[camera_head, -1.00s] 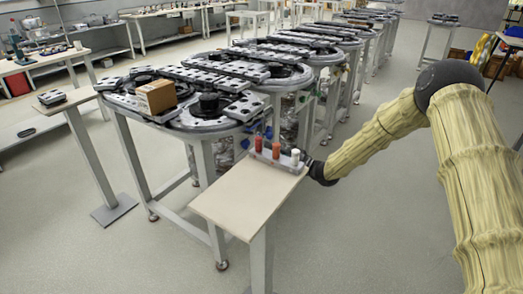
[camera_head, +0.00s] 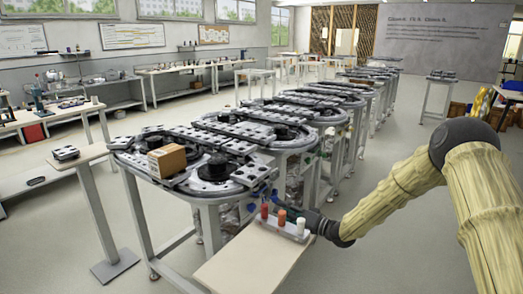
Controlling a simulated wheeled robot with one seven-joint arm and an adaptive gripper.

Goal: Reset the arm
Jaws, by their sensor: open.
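My arm, in a pale yellow cover, comes in from the right edge of the head view and reaches left. My gripper (camera_head: 312,219) is the dark end of the arm, open, at the right end of a small grey rack (camera_head: 284,229). The rack stands on a light wooden side table (camera_head: 245,262). It holds a red piece (camera_head: 264,211), an orange piece (camera_head: 282,216) and a white piece (camera_head: 300,226), all upright. The fingers are small and partly hidden, and I cannot tell whether they touch the rack. I see nothing held.
The ring track (camera_head: 210,188) runs into the distance at the middle, with a cardboard box (camera_head: 167,160) on its near module. A small stand (camera_head: 80,160) is at the left. Workbenches (camera_head: 180,68) line the back left wall. The floor right of the track is open.

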